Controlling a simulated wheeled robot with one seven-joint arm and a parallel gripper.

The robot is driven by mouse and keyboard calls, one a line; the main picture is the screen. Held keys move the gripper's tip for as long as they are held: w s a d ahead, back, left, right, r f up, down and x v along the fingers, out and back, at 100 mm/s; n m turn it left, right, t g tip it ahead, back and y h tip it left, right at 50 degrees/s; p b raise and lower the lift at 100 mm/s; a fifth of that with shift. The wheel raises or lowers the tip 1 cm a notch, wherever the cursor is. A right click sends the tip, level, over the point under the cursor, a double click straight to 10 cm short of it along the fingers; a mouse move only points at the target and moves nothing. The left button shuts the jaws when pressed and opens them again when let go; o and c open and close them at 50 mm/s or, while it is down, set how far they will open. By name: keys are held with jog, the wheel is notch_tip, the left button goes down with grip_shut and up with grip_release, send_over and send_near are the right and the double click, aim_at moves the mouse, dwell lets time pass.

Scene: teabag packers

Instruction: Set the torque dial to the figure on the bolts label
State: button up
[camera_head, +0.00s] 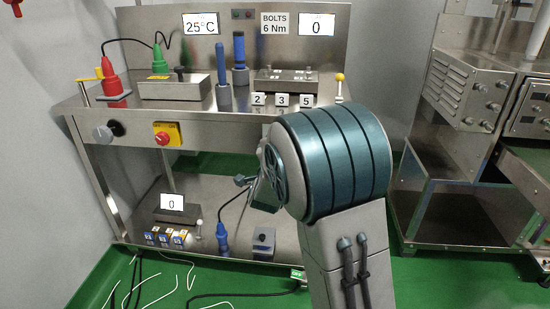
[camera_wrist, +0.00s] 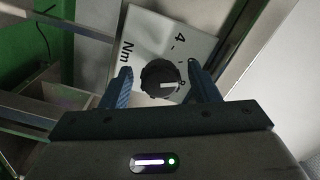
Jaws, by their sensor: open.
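The bolts label (camera_head: 274,23) on the back panel in the head view reads "BOLTS 6 Nm". The torque dial is a round black knob (camera_wrist: 160,79) on a pale plate (camera_wrist: 140,37) in the wrist view. The plate carries "Nm", a "4", dashes and a partly blocked figure. The knob's white mark points right, towards that small figure, which I cannot read surely. My gripper (camera_wrist: 159,68) is open, one finger on each side of the knob; contact is unclear. In the head view my arm covers the bench's right front, and I cannot make out this dial there.
A steel bench (camera_head: 205,118) holds a red plug (camera_head: 112,83), blue posts (camera_head: 223,76) and number tags 2, 3, 5 (camera_head: 281,99). A display (camera_head: 317,25) reads 0. A yellow-plated red switch (camera_head: 167,134) is on the front. Another machine (camera_head: 465,95) stands right.

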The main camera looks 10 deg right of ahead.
jog(key=p+v, duration=0.2)
jog(key=v, duration=1.1)
jog(key=shift+a+r+p, duration=0.1)
jog(key=shift+r+p, duration=0.1)
jog(key=shift+p, duration=0.15)
jog(key=s+a+r+n+g+y+p, duration=0.1)
jog(key=s+r+n+g+y+p, duration=0.25)
jog(key=r+p, duration=0.5)
jog(key=s+a+r+n+g+y+p, duration=0.1)
jog(key=s+r+n+g+y+p, duration=0.15)
jog(key=r+n+p, duration=0.4)
jog(key=s+d+r+n+g+p, duration=0.3)
jog(key=s+r+g+p, duration=0.1)
jog(key=s+r+p, duration=0.4)
jog(key=s+d+r+n+g+p, duration=0.3)
jog(key=s+r+g+p, duration=0.1)
jog(key=s+r+p, duration=0.3)
jog(key=s+p, duration=0.2)
jog(key=p, duration=0.2)
jog(key=shift+s+d+r, duration=0.25)
jog(key=shift+s+r, duration=0.15)
